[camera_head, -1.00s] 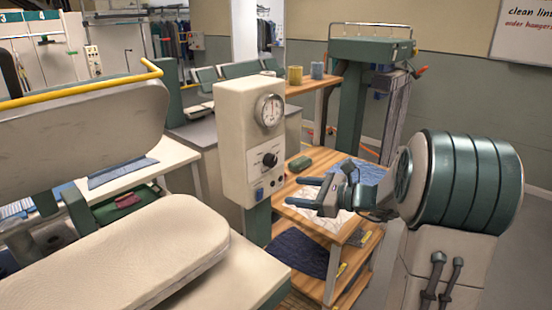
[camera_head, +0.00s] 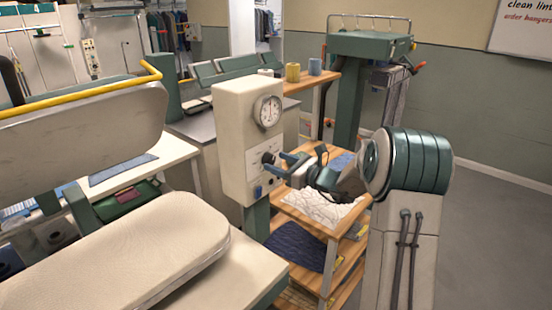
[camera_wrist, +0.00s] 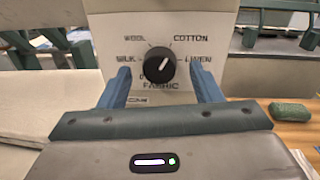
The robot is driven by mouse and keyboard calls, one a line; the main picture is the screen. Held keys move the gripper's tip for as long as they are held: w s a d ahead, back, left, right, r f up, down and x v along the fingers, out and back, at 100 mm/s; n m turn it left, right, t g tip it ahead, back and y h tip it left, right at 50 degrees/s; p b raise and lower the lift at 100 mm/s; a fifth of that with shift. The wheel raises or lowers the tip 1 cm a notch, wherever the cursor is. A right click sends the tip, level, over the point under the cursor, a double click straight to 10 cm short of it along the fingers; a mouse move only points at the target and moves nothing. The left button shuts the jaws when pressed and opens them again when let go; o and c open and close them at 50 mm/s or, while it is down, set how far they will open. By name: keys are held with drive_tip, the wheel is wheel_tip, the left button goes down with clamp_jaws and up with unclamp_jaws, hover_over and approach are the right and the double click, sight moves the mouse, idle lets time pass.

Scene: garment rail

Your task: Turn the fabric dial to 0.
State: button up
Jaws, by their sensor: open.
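The fabric dial is a round black knob (camera_wrist: 161,67) on the pale control box (camera_head: 228,110). In the wrist view its white pointer line slants up and right, toward the COTTON side. WOOL, COTTON, LINEN and a partly covered SILK label surround it, with FABRIC below. A mark at the lower left is too small and covered to read. In the head view the knob (camera_head: 268,158) sits below the round gauge (camera_head: 267,111). My gripper (camera_wrist: 160,74) is open, with one blue finger on each side of the knob. I cannot tell whether they touch it.
A padded pressing board (camera_head: 130,255) lies left of the control box, under a raised upper plate (camera_head: 80,130) with a yellow bar. A wooden shelf unit (camera_head: 335,232) with folded cloth stands below my arm. A green block (camera_wrist: 291,111) lies right of the box.

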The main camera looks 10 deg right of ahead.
drive_tip(key=shift+x, duration=0.9)
drive_tip(key=c, duration=1)
drive_tip(key=shift+f+b, duration=0.15)
drive_tip(key=shift+b, duration=0.3)
